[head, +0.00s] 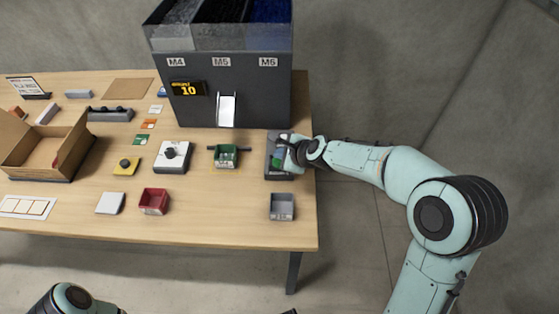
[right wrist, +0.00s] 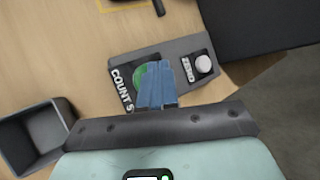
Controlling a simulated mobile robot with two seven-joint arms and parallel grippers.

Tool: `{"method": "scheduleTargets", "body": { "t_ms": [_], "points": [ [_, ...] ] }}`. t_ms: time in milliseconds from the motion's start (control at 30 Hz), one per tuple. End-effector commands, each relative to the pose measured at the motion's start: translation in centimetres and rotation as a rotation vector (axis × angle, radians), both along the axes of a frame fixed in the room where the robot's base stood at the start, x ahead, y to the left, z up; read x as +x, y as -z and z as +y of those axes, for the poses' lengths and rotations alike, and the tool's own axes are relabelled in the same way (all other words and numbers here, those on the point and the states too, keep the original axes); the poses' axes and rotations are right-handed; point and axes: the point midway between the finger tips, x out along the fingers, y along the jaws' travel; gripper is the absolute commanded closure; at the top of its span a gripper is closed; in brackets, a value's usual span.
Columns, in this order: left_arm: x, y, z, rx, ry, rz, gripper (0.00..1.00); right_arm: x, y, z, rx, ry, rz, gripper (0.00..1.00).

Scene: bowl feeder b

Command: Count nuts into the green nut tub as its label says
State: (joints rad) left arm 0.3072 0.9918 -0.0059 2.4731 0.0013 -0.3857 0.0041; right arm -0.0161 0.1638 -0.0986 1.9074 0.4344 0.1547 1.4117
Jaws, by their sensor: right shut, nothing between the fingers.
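The green nut tub (head: 226,158) stands on the table in front of the dispenser's chute (head: 227,108); its contents and label are too small to read. The grey dispenser (head: 212,95) is marked M4, M5 and M6, and its display (head: 187,89) reads 10. My right gripper (head: 286,156) is at the control panel (head: 271,142) on the table's right side. In the right wrist view its blue fingers (right wrist: 156,84) are shut and empty over the green button (right wrist: 140,76), beside the text COUNT 5. Whether they touch it, I cannot tell. My left gripper is out of view.
A white knob marked ZERO (right wrist: 204,64) is on the same panel. A grey bin (head: 282,206) stands in front of it. A red tub (head: 154,201), a white box with a black knob (head: 172,157) and an open cardboard box (head: 43,150) stand to the left.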

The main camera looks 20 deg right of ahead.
Motion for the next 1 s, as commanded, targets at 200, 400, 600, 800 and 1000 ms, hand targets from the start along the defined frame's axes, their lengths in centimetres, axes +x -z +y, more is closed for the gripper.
{"method": "scheduleTargets", "body": {
  "t_ms": [200, 400, 600, 800, 1000],
  "points": [
    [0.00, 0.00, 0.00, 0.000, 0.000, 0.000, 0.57, 0.00, 0.00, 0.00, 0.000, 0.000, 0.000, 1.00],
    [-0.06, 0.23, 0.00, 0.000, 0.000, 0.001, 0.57, -0.02, 0.27, 0.00, 0.000, 0.000, 0.000, 1.00],
    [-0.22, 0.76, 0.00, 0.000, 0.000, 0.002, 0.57, -0.01, 0.93, -0.01, 0.001, 0.001, 0.000, 1.00],
    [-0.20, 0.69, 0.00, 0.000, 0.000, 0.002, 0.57, 0.01, 0.84, -0.01, 0.001, 0.001, 0.000, 1.00],
    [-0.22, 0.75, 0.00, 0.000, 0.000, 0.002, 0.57, 0.01, 0.91, 0.00, 0.000, 0.000, 0.000, 1.00]
  ]
}}
